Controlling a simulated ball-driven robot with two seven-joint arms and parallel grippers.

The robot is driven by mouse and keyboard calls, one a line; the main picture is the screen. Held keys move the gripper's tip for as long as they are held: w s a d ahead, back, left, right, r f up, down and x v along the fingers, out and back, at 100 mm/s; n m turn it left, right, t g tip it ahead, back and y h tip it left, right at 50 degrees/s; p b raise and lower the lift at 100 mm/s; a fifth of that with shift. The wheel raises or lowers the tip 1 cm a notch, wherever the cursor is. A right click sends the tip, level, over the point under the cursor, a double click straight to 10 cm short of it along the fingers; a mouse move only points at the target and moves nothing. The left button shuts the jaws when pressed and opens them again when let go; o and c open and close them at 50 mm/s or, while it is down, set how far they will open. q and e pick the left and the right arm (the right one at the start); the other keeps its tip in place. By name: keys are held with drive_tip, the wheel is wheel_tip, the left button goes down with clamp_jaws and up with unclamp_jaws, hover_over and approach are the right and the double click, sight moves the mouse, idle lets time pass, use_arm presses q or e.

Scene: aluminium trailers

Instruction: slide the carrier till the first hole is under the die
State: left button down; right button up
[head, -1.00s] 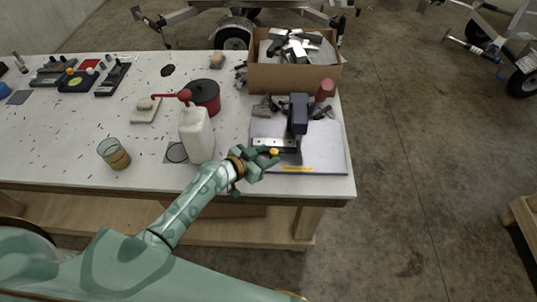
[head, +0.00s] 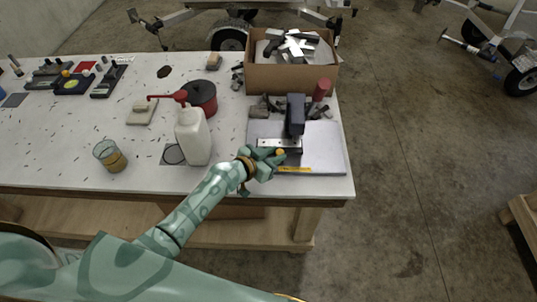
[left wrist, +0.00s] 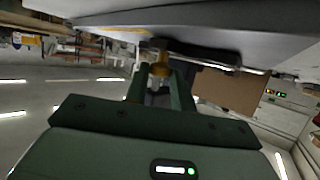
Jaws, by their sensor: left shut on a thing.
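A dark hand press (head: 296,113) with a red-topped lever (head: 321,89) stands on a grey metal base plate (head: 325,155). The carrier (head: 266,143), a pale metal strip with small dark holes, lies at the foot of the press, its right part under the press. My left gripper (head: 274,158) is at the front of the carrier, shut on its yellow knob (head: 281,152). In the left wrist view the knob (left wrist: 159,68) sits between the fingers (left wrist: 160,92). The die is hidden beneath the press head, so I cannot tell how the first hole lines up. My right gripper is not in view.
A cardboard box (head: 290,78) of metal parts stands behind the press. A white bottle with a red pump (head: 193,138), a red-black tin (head: 201,97) and a glass (head: 109,155) stand to the left. Small dark parts lie around the press.

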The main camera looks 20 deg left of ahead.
use_arm(q)
drive_tip(key=shift+a, duration=0.1)
drive_tip(key=c, duration=1.2)
unclamp_jaws()
drive_tip(key=shift+s+a+r, duration=0.2)
drive_tip(key=shift+s+a, duration=0.05)
drive_tip(key=shift+s, duration=0.2)
drive_tip(key=p+v, duration=0.2)
drive_tip(key=v, duration=1.3)
drive_tip(key=shift+p, duration=0.35)
drive_tip(key=shift+s, duration=0.15)
